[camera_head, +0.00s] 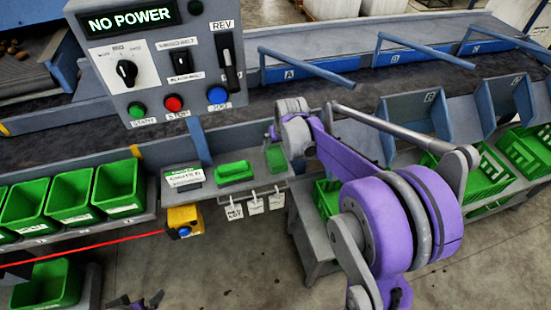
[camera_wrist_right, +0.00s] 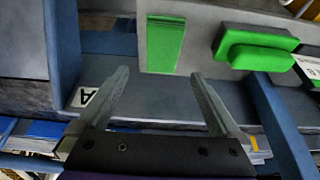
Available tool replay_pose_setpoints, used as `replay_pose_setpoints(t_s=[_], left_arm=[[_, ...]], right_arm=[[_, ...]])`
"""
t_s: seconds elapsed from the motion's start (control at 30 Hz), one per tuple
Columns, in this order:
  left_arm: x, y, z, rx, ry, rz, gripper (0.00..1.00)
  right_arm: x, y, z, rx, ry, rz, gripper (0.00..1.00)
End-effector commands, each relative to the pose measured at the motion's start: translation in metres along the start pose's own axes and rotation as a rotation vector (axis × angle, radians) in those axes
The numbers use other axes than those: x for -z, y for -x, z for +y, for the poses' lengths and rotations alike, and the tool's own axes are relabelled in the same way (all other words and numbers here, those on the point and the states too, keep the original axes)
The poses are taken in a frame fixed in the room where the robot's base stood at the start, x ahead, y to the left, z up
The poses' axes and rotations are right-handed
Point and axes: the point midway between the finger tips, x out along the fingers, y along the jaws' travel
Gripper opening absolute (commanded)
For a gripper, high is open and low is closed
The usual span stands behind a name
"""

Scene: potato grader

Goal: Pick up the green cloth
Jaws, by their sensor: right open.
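The green cloth (camera_head: 276,158) lies flat on the right end of a small grey shelf (camera_head: 217,190) below the control panel. In the right wrist view the cloth (camera_wrist_right: 165,45) is a flat green rectangle just beyond the fingertips. My right gripper (camera_head: 272,132) is above and behind the cloth in the head view, and its fingers partly overlap that area. In the wrist view the right gripper (camera_wrist_right: 160,74) has its two fingers wide apart with nothing between them. A small dark part at the bottom edge of the head view may be my left gripper (camera_head: 130,302); its jaws cannot be made out.
A green handled block (camera_head: 235,172) lies left of the cloth, with a labelled box (camera_head: 183,178) beside it. White tags (camera_head: 255,205) hang from the shelf front. A dark conveyor belt (camera_head: 340,90) runs behind the shelf. Green crates stand on both sides.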

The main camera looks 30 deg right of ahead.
Motion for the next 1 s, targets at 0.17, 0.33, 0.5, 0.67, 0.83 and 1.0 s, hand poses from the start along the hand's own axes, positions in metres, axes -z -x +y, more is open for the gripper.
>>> replay_pose_setpoints(t_s=[0.17,0.33,0.5,0.67,0.83,1.0], left_arm=[[-0.002,-0.002,0.0,0.0,0.0,-0.002,1.0],[-0.003,-0.003,0.0,0.0,0.0,-0.002,1.0],[-0.002,-0.001,0.0,0.0,0.0,-0.001,1.0],[0.0,0.0,0.0,0.0,0.0,0.0,1.0],[0.0,0.0,0.0,0.0,0.0,0.0,1.0],[0.0,0.0,0.0,0.0,0.0,0.0,1.0]], right_arm=[[0.0,-0.031,0.0,0.0,0.0,0.0,1.0],[-0.001,-0.047,-0.001,0.0,0.0,0.0,1.0],[-0.002,-0.063,-0.003,0.001,0.001,0.0,1.0],[-0.004,-0.087,-0.005,0.0,-0.001,0.0,1.0],[-0.004,-0.1,-0.005,0.0,0.0,0.0,1.0],[-0.004,-0.1,-0.005,0.0,0.0,0.0,1.0]])
